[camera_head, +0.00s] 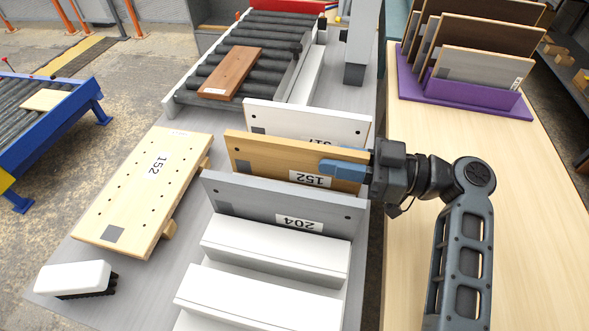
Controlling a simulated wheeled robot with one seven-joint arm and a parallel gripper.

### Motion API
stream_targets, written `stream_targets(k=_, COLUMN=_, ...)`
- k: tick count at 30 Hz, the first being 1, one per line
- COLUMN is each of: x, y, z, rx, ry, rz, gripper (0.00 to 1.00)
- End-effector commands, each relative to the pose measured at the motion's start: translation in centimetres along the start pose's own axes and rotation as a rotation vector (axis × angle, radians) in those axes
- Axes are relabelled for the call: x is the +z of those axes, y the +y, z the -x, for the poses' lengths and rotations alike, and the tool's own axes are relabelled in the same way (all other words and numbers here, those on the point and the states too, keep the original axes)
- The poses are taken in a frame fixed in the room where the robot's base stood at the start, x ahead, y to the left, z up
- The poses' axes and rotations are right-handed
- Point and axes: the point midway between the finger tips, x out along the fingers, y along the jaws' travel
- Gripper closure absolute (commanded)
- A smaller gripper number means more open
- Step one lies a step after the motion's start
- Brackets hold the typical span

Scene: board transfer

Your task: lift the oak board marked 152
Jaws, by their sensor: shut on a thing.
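The oak board marked 152 (265,153) stands upright on its long edge, between a white board (305,118) behind and a grey board marked 204 (235,193) in front. Its label is at the lower right of its face. My gripper (345,168) is at its right end, shut on it, with a blue finger across the near face. The grey board hides the oak board's lower edge, so I cannot tell whether it is clear of its support. A paler board (135,200), also labelled 152, lies at the left with rows of holes.
White stepped blocks (270,250) stand in front of the grey board. A white-backed brush (75,278) lies at front left. A roller conveyor (270,40) with a brown board (232,72) is behind. A purple rack (470,98) holds several boards at right; the pale tabletop (540,230) before it is clear.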

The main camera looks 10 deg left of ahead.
Motion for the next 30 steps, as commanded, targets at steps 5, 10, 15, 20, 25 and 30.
stream_targets(k=5, x=0.0, y=0.0, z=0.0, rx=0.0, ry=0.0, rz=0.0, gripper=1.0)
stream_targets(k=10, x=0.0, y=0.0, z=0.0, rx=0.0, ry=0.0, rz=0.0, gripper=1.0)
stream_targets(k=15, x=-0.1, y=0.0, z=0.0, rx=0.0, ry=0.002, rz=0.001, gripper=1.0)
stream_targets(k=20, x=-0.7, y=0.1, z=0.0, rx=0.0, ry=0.002, rz=0.004, gripper=1.0)
stream_targets(k=25, x=-3.2, y=0.1, z=0.0, rx=0.001, ry=0.002, rz=0.008, gripper=1.0)
stream_targets(k=30, x=-6.5, y=0.1, z=0.1, rx=0.002, ry=0.002, rz=0.007, gripper=1.0)
